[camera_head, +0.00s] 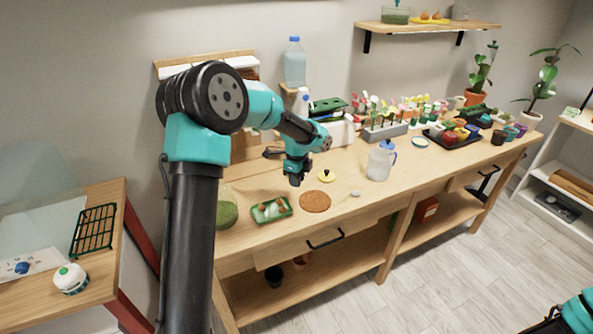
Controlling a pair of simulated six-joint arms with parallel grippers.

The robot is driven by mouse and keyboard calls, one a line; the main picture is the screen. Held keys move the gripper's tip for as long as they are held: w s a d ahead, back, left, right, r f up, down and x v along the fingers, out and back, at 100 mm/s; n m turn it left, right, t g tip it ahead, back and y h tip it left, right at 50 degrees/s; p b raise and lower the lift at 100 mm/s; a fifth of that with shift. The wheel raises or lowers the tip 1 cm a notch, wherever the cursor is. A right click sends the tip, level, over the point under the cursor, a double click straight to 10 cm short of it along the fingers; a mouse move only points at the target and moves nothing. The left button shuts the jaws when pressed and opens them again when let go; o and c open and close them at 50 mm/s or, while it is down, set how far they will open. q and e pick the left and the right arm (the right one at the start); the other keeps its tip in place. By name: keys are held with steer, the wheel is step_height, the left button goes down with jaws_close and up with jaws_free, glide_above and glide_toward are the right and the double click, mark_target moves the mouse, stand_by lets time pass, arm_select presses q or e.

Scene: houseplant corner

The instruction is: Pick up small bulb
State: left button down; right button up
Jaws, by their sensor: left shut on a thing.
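My left gripper (295,181) points down above the bench, behind the round brown mat (315,202). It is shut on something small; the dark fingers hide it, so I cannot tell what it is. A green tray (289,211) lies on the bench to the lower left of the gripper. Small brown bulb-like things (281,203) lie in it, too small to tell apart well. My right gripper does not show; only a part of that arm is at the bottom right corner.
A green round thing (227,214) is at the bench's left end. Seedling trays (385,132) fill the back. The front middle is clear.

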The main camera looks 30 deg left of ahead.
arm_select(q)
steer(key=s+d, duration=0.1)
steer(key=s, duration=0.2)
steer(key=shift+d+r, duration=0.15)
steer(key=shift+d, duration=0.25)
stand_by(0.4)
